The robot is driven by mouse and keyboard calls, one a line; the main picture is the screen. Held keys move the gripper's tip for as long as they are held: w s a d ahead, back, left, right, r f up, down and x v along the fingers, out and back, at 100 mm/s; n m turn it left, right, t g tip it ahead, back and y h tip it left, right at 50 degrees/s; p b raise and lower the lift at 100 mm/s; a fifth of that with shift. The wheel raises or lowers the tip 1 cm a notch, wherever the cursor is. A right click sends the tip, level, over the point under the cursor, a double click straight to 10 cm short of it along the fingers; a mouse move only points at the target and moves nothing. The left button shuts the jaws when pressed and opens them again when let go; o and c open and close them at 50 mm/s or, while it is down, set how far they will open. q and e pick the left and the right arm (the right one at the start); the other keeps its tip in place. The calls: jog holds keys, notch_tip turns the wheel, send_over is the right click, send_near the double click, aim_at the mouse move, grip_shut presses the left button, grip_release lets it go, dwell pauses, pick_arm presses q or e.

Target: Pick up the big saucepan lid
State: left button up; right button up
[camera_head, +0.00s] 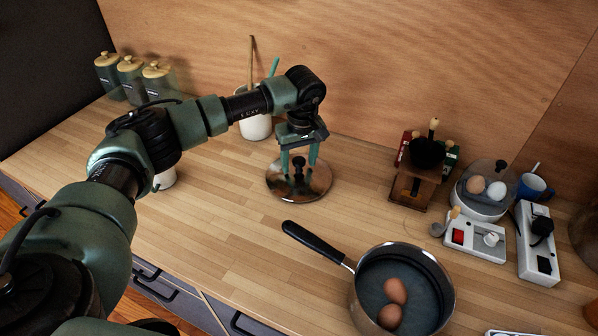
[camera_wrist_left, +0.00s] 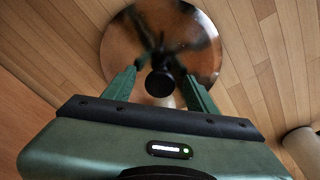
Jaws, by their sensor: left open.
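The big saucepan lid (camera_head: 314,189) lies flat on the wooden counter. It is a shiny round metal disc with a black knob (camera_head: 298,172) standing at its middle. My left gripper (camera_head: 299,160) points down over the lid, its green fingers apart on either side of the knob. In the left wrist view the lid (camera_wrist_left: 205,65) fills the top middle, and the dark knob (camera_wrist_left: 159,83) shows between the open fingertips (camera_wrist_left: 160,78). Whether a finger touches the knob cannot be told. My right gripper is not in view.
A saucepan (camera_head: 449,291) with two eggs (camera_head: 395,291) stands at the front, its black handle pointing toward the lid. A utensil pot (camera_head: 256,127) stands behind my arm. A coffee grinder (camera_head: 411,188), egg cooker (camera_head: 482,207) and power strips (camera_head: 538,243) are right. Canisters (camera_head: 131,80) stand back left.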

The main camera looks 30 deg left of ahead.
pick_arm(q)
grip_shut()
dwell(1.4)
